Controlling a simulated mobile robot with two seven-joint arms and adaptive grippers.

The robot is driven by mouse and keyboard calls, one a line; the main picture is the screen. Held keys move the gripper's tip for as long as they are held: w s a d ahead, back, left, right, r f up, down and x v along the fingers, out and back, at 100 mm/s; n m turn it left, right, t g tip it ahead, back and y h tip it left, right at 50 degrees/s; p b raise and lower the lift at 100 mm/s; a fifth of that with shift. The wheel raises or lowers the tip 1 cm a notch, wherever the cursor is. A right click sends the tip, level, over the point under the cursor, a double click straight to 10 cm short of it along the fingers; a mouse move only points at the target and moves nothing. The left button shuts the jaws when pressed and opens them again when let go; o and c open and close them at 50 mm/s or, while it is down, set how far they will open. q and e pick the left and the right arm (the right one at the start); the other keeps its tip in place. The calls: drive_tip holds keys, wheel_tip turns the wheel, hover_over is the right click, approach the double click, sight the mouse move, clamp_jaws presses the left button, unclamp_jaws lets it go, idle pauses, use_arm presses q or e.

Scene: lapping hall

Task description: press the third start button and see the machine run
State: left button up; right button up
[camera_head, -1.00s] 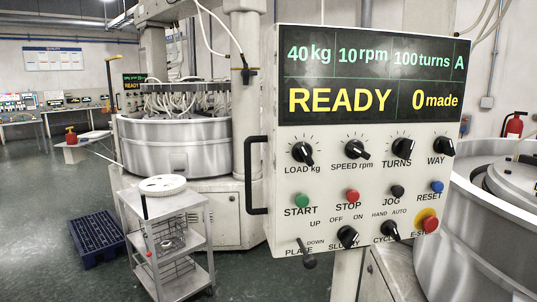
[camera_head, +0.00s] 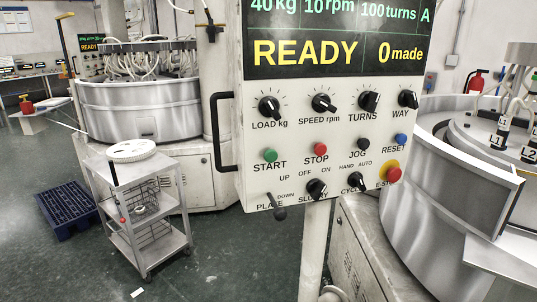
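A control panel (camera_head: 228,140) fills the middle of the view. Its display (camera_head: 335,40) reads READY, 0 made, 40 kg, 10 rpm, 100 turns, A. The green START button (camera_head: 270,155) is at the left of the button row, with the red STOP button (camera_head: 321,149) to its right. To the right of the panel stands a big round metal machine (camera_head: 415,190), with parts labelled L1 and L2 on top. A second such machine (camera_head: 140,110) stands behind at the left, with its own small READY display (camera_head: 92,45). Neither of my grippers shows.
A small white trolley (camera_head: 160,180) with a round disc on top stands left of the panel. A dark blue pallet (camera_head: 62,210) lies on the floor. A fire extinguisher (camera_head: 474,82) hangs at the right wall. Open floor lies at the lower left.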

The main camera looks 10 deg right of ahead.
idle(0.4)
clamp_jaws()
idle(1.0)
